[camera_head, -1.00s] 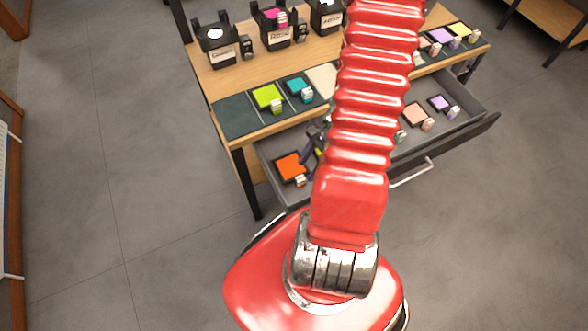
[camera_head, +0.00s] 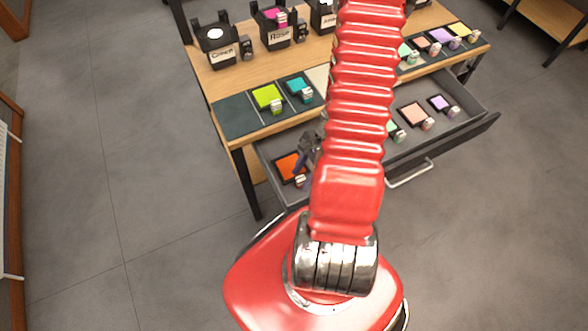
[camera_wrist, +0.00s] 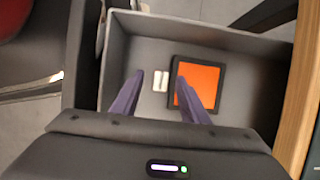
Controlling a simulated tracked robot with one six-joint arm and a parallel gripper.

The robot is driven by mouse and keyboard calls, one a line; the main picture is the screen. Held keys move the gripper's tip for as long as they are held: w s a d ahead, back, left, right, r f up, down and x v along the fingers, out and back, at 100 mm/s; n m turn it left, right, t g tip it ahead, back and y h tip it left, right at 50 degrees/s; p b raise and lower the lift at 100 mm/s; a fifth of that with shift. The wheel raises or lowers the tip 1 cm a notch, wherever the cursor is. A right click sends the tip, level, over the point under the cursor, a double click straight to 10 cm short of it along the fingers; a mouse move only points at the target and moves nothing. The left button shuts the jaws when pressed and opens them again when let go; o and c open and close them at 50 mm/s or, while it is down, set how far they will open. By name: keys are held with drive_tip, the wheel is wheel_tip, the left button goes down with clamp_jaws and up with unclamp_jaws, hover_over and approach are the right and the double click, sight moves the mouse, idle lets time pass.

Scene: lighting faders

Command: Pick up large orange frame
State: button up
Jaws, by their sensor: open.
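The large orange frame (camera_head: 290,167) lies flat in the left part of the open drawer; it has an orange face and a dark border. It also shows in the wrist view (camera_wrist: 203,82), with small pale blocks (camera_wrist: 160,81) at its left side. My gripper (camera_head: 304,157) is just above and beside the frame in the head view. In the wrist view its two purple-grey fingers (camera_wrist: 159,88) are apart and empty; the right finger overlaps the frame's lower left edge, and the left finger is over bare drawer floor. My arm hides the middle of the drawer.
The open drawer (camera_head: 478,118) has raised walls around the frame and also holds peach and purple frames at right. The wooden table (camera_head: 230,75) above carries labelled black holders (camera_head: 217,47) and a dark mat with lime and teal frames.

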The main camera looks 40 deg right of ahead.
drive_tip(key=shift+c, duration=0.6)
clamp_jaws()
idle(0.3)
